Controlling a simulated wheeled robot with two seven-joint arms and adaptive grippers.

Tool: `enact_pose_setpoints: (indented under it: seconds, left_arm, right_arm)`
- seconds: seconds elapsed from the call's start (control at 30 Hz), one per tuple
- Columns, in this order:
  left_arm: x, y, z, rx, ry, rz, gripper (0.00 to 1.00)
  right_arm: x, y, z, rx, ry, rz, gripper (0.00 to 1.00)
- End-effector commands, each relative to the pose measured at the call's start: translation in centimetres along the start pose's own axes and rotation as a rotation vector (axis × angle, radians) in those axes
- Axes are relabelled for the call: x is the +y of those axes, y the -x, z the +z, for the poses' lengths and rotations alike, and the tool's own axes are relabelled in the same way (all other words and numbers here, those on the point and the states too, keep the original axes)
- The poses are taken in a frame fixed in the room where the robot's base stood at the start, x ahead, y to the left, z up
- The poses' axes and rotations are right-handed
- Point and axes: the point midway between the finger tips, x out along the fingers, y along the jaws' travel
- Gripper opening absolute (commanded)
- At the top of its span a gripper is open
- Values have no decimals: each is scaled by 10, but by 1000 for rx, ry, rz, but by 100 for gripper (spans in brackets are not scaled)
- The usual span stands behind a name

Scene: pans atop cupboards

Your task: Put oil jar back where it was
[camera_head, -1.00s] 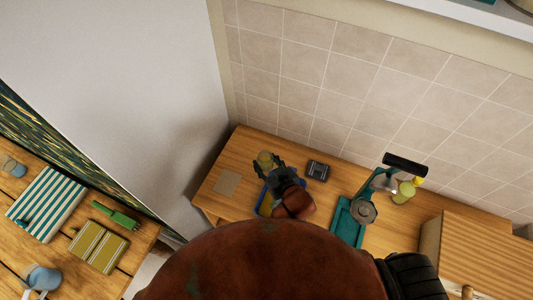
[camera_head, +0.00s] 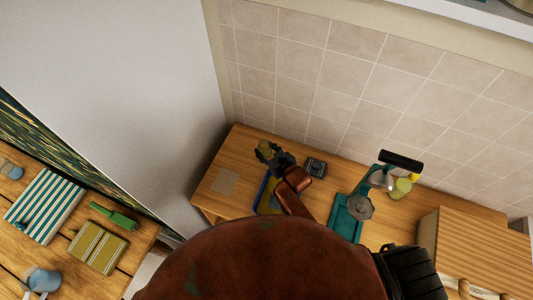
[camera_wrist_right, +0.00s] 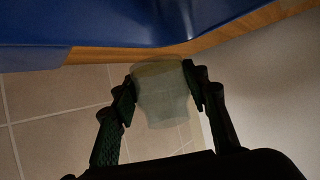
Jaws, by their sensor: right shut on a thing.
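My right gripper (camera_head: 268,153) is over the back left corner of the wooden counter. It is shut on a pale, greenish see-through jar (camera_wrist_right: 160,95), which looks like the oil jar. In the right wrist view the jar sits between the two dark fingers. In the head view only a small yellowish part of it shows, partly hidden by the gripper, and I cannot tell if it touches the counter. My left gripper is not in view.
A blue-edged object (camera_head: 266,188) lies under my right arm. A small dark box (camera_head: 315,167) is right of the gripper. Further right are a teal stand (camera_head: 347,215) and a yellow-green jar (camera_head: 401,189). A flat tan square (camera_head: 225,181) lies left. A tiled wall stands behind.

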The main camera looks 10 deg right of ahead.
Motion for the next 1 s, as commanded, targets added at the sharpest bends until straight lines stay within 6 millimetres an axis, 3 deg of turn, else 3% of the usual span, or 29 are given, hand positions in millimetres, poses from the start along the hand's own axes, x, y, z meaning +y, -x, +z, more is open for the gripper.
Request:
enact_pose_setpoints:
  seconds: [0.3, 0.7, 0.73, 1.0]
  left_arm:
    - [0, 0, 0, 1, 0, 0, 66]
    - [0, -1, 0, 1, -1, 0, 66]
    - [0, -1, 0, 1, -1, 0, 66]
    - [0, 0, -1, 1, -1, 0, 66]
  right_arm:
    - [4, -20, 28, 0, -1, 0, 13]
    - [4, -23, 33, 0, -1, 0, 13]
    - [4, -23, 33, -1, -1, 0, 43]
    - [4, -22, 33, -1, -1, 0, 59]
